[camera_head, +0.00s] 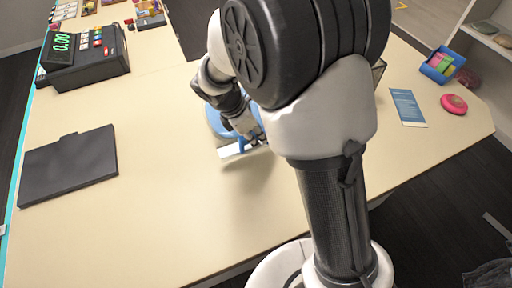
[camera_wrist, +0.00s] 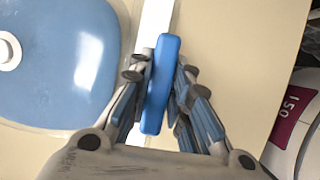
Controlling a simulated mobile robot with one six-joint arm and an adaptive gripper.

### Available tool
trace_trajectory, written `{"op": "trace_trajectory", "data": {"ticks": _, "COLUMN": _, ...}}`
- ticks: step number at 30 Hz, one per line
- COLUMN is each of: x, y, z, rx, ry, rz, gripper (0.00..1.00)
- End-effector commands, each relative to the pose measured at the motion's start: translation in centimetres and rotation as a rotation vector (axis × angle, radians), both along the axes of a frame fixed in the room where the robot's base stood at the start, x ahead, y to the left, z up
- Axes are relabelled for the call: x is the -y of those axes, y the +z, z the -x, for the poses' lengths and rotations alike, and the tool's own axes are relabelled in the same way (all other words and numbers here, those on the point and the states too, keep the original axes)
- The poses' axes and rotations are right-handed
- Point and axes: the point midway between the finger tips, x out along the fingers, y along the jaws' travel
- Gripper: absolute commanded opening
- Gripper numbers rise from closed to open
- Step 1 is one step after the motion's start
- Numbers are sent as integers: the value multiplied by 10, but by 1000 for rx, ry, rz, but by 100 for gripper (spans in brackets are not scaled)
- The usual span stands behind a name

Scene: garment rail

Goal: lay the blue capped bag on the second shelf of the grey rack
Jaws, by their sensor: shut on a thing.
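A blue rounded bag with a white round cap lies on the table at the left of the wrist view (camera_wrist: 62,75). In the head view part of the blue bag (camera_head: 214,120) shows beside my gripper (camera_head: 254,138), the rest hidden by my arm. In the wrist view my gripper (camera_wrist: 156,105) is shut on a narrow blue bar (camera_wrist: 161,75). A pale strip (camera_wrist: 156,18) runs behind the bar. The bar looks separate from the bag, but I cannot tell for certain. I cannot identify the grey rack with certainty.
A black flat case (camera_head: 68,166) lies on the table (camera_head: 160,215) at left, a cash register (camera_head: 88,62) behind it. A blue leaflet (camera_head: 408,107), pink disc (camera_head: 454,104) and blue tray (camera_head: 437,66) are at right. Pale shelves (camera_head: 482,42) stand beyond. The table's left front is clear.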

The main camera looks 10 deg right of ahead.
Motion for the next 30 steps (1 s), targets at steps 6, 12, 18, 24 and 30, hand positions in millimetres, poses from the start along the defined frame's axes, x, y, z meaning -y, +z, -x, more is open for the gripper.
{"op": "trace_trajectory", "data": {"ticks": 6, "x": 0, "y": -14, "z": -1, "rx": 2, "ry": 1, "rz": 1, "gripper": 0}}
{"op": "trace_trajectory", "data": {"ticks": 12, "x": 0, "y": -44, "z": 0, "rx": 1, "ry": 1, "rz": 1, "gripper": 0}}
{"op": "trace_trajectory", "data": {"ticks": 18, "x": 0, "y": -48, "z": -1, "rx": 3, "ry": 0, "rz": -1, "gripper": 0}}
{"op": "trace_trajectory", "data": {"ticks": 24, "x": 0, "y": -51, "z": -1, "rx": 3, "ry": 0, "rz": -1, "gripper": 0}}
{"op": "trace_trajectory", "data": {"ticks": 30, "x": 0, "y": -52, "z": 0, "rx": 0, "ry": 0, "rz": 0, "gripper": 28}}
